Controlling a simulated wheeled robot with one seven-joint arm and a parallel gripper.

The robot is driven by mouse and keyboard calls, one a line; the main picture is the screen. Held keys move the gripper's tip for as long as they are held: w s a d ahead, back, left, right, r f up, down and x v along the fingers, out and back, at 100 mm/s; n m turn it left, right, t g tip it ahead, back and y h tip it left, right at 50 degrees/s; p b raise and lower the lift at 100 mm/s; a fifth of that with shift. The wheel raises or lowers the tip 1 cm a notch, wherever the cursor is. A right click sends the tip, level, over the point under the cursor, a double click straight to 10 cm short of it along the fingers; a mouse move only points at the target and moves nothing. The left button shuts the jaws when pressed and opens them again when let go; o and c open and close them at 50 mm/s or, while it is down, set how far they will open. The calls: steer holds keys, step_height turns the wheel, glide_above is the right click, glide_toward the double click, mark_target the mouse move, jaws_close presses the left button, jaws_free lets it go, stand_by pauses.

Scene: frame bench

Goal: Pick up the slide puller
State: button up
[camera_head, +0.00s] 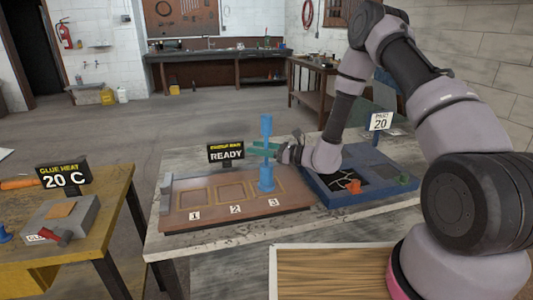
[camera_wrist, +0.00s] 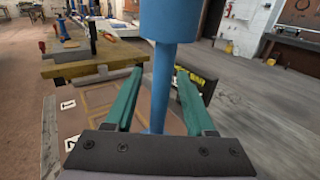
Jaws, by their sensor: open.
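The slide puller appears to be the blue upright tool (camera_head: 266,180), with a thick head, a thin shaft and a wide foot. It stands on the brown frame board (camera_head: 185,218) near the place marked 3. In the wrist view its blue shaft (camera_wrist: 162,75) rises between the two green fingers of my gripper (camera_wrist: 157,73). The fingers are open, one on each side of the shaft, with a gap showing. In the head view my gripper (camera_head: 263,149) reaches in from the right at mid-height.
A black sign reading READY (camera_head: 226,152) stands behind the board. A blue tray (camera_head: 345,198) with dark and green pieces lies to the right, with a sign reading 20 (camera_head: 380,121). A yellow table (camera_head: 85,240) at left holds a GLUE HEAT sign (camera_head: 63,176) and a grey block.

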jaws_close()
stand_by(1.4)
